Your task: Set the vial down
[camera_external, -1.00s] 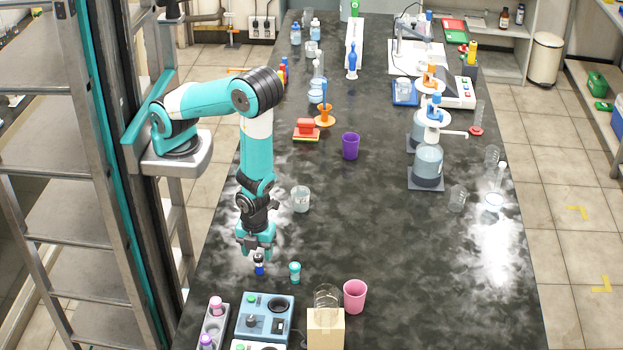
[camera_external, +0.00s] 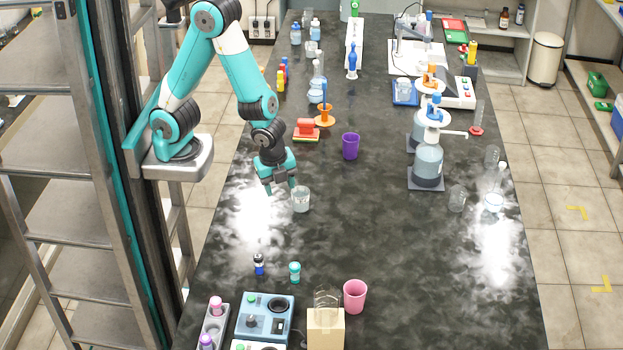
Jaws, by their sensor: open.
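A small vial with a dark blue body and a white band (camera_external: 259,265) stands upright on the dark bench at the front left. A teal-capped vial (camera_external: 295,272) stands just to its right. My gripper (camera_external: 281,193) is open and empty, well behind both vials and above the bench. Its fingers point down, close to the left of a clear glass beaker (camera_external: 301,200). I cannot tell whether they touch the beaker.
A blue-grey device (camera_external: 265,318), a rack with pink and purple caps (camera_external: 208,330), a cardboard box (camera_external: 325,328) and a pink cup (camera_external: 355,296) stand at the front. A purple cup (camera_external: 350,146) is behind the beaker. The bench's middle is clear.

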